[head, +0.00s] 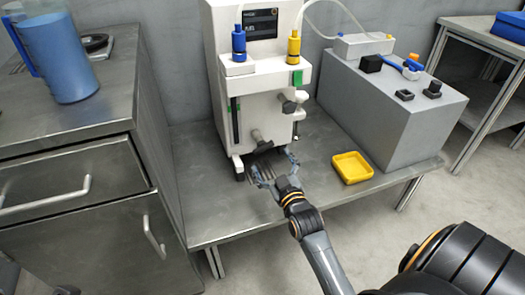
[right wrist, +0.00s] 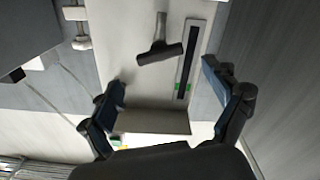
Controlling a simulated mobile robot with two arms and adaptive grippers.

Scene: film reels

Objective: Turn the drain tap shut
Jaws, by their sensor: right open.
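The drain tap, a dark grey T-shaped handle on a short stem (head: 259,139), is on the lower front of the white machine (head: 267,113). In the right wrist view the tap (right wrist: 160,50) shows at the upper middle, its crossbar slightly tilted. My right gripper (head: 273,166) is open and empty, just in front of and below the tap. In the right wrist view its fingers (right wrist: 165,85) are spread wide, with the tap beyond their tips. I see no contact. My left gripper is not in view.
Another grey knob (head: 293,102) sits higher on the machine's right side. A yellow tray (head: 351,167) lies on the metal table (head: 225,212) to the right. A grey box (head: 390,105) stands behind it. A cabinet with a blue jug (head: 60,65) is at left.

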